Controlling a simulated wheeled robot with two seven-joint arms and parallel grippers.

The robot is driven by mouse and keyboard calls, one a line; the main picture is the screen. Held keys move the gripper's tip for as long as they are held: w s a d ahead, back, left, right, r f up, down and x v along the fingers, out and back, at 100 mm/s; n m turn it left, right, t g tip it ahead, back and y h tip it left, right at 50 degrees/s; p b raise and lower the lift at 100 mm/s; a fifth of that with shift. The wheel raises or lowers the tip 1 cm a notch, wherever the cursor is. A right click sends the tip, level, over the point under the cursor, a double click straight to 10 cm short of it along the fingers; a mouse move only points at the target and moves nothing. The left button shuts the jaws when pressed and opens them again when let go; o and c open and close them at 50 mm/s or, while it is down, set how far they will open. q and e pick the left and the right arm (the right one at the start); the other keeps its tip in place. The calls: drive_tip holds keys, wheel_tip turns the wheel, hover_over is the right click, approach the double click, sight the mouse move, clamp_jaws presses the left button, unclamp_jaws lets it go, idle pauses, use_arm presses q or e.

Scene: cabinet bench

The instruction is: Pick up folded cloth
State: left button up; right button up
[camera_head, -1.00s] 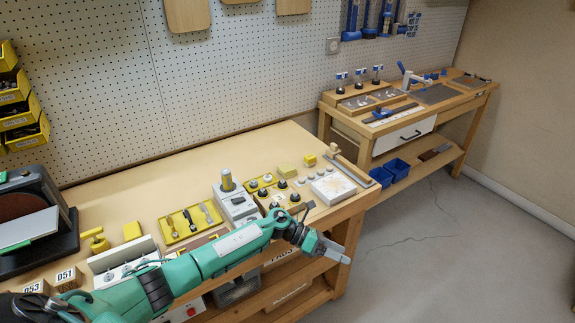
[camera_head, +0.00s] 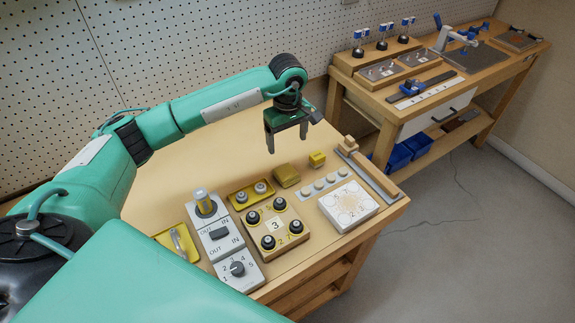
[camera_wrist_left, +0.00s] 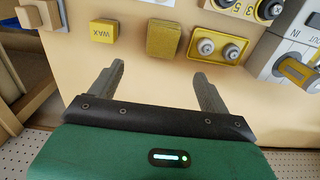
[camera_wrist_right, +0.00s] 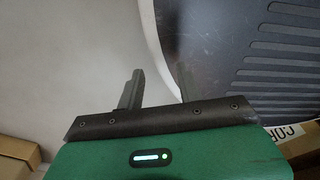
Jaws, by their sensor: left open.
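The folded cloth appears as a small olive-yellow folded block (camera_head: 286,175) on the bench, behind the numbered knob block. It also shows in the left wrist view (camera_wrist_left: 165,40), just beyond the fingertips and roughly between their lines. My left gripper (camera_head: 287,142) is open and empty, pointing down above the bench just behind the cloth, apart from it. Its two fingers show spread in the left wrist view (camera_wrist_left: 158,72). My right gripper (camera_wrist_right: 161,74) shows only in its own wrist view, with fingers apart and nothing between them.
A yellow wax block (camera_head: 317,159) sits close to the cloth's right. A yellow tray with two knobs (camera_head: 252,194) stands close on its left. The knob block (camera_head: 273,228) and a white plate (camera_head: 348,205) are nearer. The bench top behind is clear.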

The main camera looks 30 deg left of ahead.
use_arm(q)
drive_tip(key=p, duration=0.1)
hover_over(287, 173)
drive_tip(key=f, duration=0.6)
drive_tip(key=shift+w, duration=0.2)
drive_tip(key=shift+a+f, duration=0.1)
drive_tip(key=shift+f, duration=0.5)
drive_tip(key=shift+f+p, duration=0.3)
drive_tip(key=shift+p, duration=0.1)
drive_tip(key=f+p, duration=0.1)
drive_tip(key=f, duration=0.2)
drive_tip(key=shift+s+f, duration=0.15)
drive_tip(key=shift+s, duration=0.05)
drive_tip(key=shift+f+p, duration=0.3)
drive_tip(key=shift+f, duration=0.25)
use_arm(e)
drive_tip(key=s+r, duration=0.1)
drive_tip(key=r, duration=0.2)
drive_tip(key=shift+s, duration=0.35)
use_arm(q)
drive_tip(key=c, duration=1)
drive_tip(key=shift+c, duration=0.3)
use_arm(e)
drive_tip(key=shift+w+d, duration=0.15)
drive_tip(key=shift+d, duration=0.2)
use_arm(q)
drive_tip(key=shift+r, duration=0.1)
